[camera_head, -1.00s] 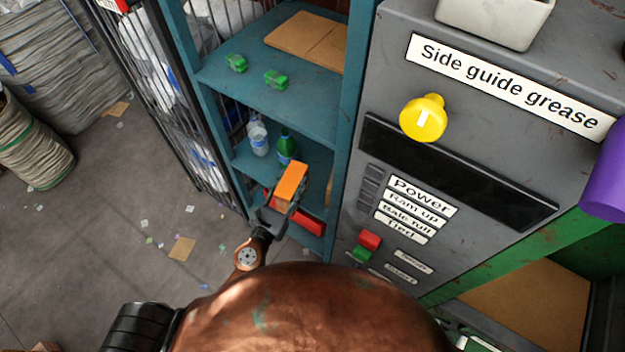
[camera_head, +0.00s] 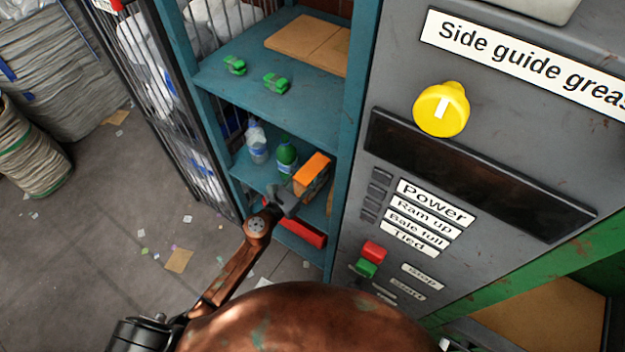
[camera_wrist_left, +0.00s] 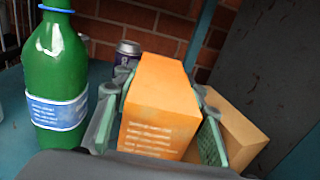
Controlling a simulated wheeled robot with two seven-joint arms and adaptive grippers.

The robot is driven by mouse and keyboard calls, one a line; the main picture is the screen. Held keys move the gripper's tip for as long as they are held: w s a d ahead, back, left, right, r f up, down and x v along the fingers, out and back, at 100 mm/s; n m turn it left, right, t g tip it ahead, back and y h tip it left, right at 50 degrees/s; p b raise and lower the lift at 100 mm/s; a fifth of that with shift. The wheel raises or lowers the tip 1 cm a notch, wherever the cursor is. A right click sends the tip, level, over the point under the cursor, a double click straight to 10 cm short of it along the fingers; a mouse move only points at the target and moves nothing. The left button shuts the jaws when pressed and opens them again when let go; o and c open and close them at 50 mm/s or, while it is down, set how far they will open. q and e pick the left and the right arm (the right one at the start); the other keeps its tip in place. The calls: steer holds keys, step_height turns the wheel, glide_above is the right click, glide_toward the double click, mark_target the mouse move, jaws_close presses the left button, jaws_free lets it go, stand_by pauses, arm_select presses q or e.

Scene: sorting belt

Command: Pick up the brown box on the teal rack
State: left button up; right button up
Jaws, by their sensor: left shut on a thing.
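My left gripper (camera_head: 291,197) reaches into the middle shelf of the teal rack (camera_head: 208,110). It is shut on an orange box (camera_head: 313,168) with white print. In the left wrist view the fingers flank this orange box (camera_wrist_left: 160,105) on both sides. I cannot tell whether its underside touches the shelf. A plain brown box (camera_wrist_left: 232,128) is just right of the right finger in the wrist view, partly hidden by that finger. A green bottle (camera_head: 286,156) stands left of the orange box. My right gripper is not in view.
A clear bottle (camera_head: 257,142) stands left of the green one. A dark can (camera_wrist_left: 127,50) is behind the orange box. A red object (camera_head: 304,232) lies on the shelf below. The grey machine panel (camera_head: 390,290) borders the rack on the right.

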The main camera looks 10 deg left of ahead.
arm_select(q)
steer(key=shift+f+b, duration=0.95)
steer(key=shift+f, duration=0.85)
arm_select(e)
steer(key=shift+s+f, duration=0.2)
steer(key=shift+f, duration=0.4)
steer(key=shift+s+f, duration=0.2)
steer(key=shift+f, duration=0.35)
arm_select(q)
steer(key=shift+f, duration=0.15)
steer(key=o, duration=0.9)
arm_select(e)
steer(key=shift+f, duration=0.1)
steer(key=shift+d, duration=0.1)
arm_select(q)
steer(key=b+v, duration=0.1)
steer(key=v, duration=1.1)
steer(key=shift+r, duration=0.25)
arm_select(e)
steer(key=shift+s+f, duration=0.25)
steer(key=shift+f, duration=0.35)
